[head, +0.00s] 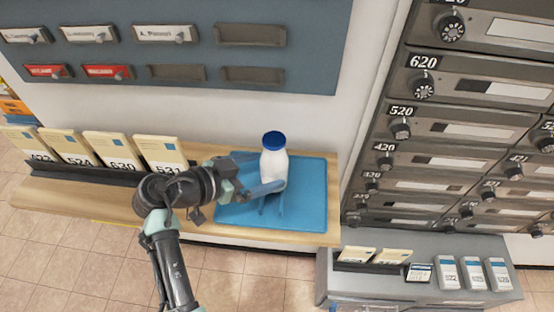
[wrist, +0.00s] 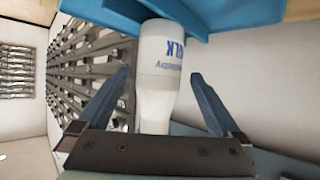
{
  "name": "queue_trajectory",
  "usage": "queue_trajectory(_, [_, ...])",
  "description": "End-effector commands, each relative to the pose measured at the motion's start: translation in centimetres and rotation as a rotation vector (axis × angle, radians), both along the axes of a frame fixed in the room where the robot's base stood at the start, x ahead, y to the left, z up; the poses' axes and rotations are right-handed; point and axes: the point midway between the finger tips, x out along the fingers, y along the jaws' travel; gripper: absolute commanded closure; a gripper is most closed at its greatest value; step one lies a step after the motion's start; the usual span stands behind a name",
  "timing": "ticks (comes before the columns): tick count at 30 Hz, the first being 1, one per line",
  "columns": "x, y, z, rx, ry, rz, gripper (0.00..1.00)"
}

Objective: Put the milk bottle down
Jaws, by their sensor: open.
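The milk bottle (head: 273,162) is white with a blue cap and stands upright on a blue mat (head: 308,205) on the wooden shelf. My gripper (head: 270,187) is at the bottle from the left, and its fingers partly cover the bottle's lower part in the head view. In the wrist view the bottle (wrist: 160,72), with blue lettering, shows between my two blue fingers (wrist: 160,85). The fingers are spread, with a visible gap on each side of the bottle. In that view the bottle's base is against the blue mat (wrist: 245,14).
Several numbered envelopes (head: 100,148) stand in a dark rack on the shelf's left part. A wall panel (head: 330,45) with name tags hangs above. Dark mailboxes (head: 450,130) stand at right, above a grey ledge (head: 440,295) with cards. The mat's right part is clear.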

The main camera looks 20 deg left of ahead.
Motion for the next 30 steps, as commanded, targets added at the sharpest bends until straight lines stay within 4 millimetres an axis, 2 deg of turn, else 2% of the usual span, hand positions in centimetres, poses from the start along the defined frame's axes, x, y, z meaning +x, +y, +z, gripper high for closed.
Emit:
queue_trajectory(3, [1.2, -0.6, -0.6, 0.000, 0.000, 0.000, 0.00])
queue_trajectory(11, [2.8, -1.7, -1.3, 0.001, 0.002, -0.001, 0.00])
queue_trajectory(18, [5.1, -3.0, -2.8, 0.000, 0.001, 0.000, 0.00])
queue_trajectory(28, [5.6, -3.2, -3.2, 0.002, -0.001, 0.002, 0.00])
queue_trajectory(30, [5.6, -3.2, -3.2, 0.002, -0.001, 0.002, 0.11])
